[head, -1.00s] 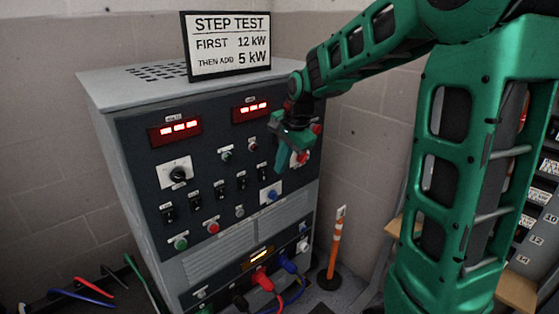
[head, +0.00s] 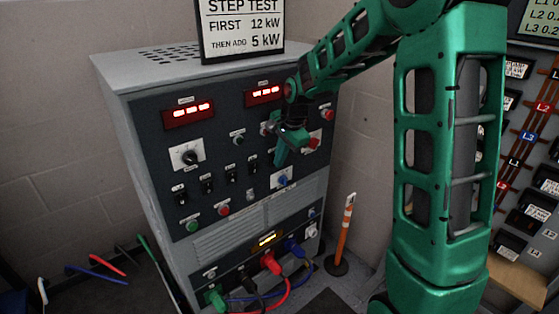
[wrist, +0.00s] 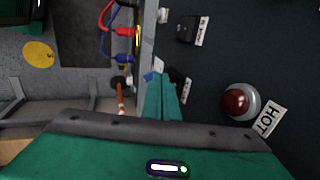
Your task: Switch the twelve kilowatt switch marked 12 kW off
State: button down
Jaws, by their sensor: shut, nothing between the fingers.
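A grey load cabinet (head: 130,150) has a row of black toggle switches on its dark front. From left to right these are the first (head: 180,194), second (head: 207,184), third (head: 231,174) and fourth (head: 252,164). Their labels are too small to read, so I cannot tell which is marked 12 kW. My gripper (head: 281,162) is shut and empty, in front of the panel just right of the fourth switch. In the wrist view the shut fingers (wrist: 161,98) partly cover one black switch (wrist: 177,85). Another black switch (wrist: 188,28) is clear of them.
A red lamp or button (wrist: 240,102) labelled HOT is beside the fingers. A black knob (head: 189,156) is at the panel's left. Coloured cables plug in low, including a red plug (head: 270,262). An orange post (head: 343,230) and a rack (head: 535,190) stand right.

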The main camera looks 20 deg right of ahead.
jog(key=shift+w, duration=0.2)
dwell(0.3)
jog(key=shift+r, duration=0.75)
jog(key=shift+s, duration=0.1)
jog(key=s+d+r, duration=0.2)
jog(key=s+r, duration=0.4)
jog(key=r, duration=0.4)
jog(key=shift+s, duration=0.3)
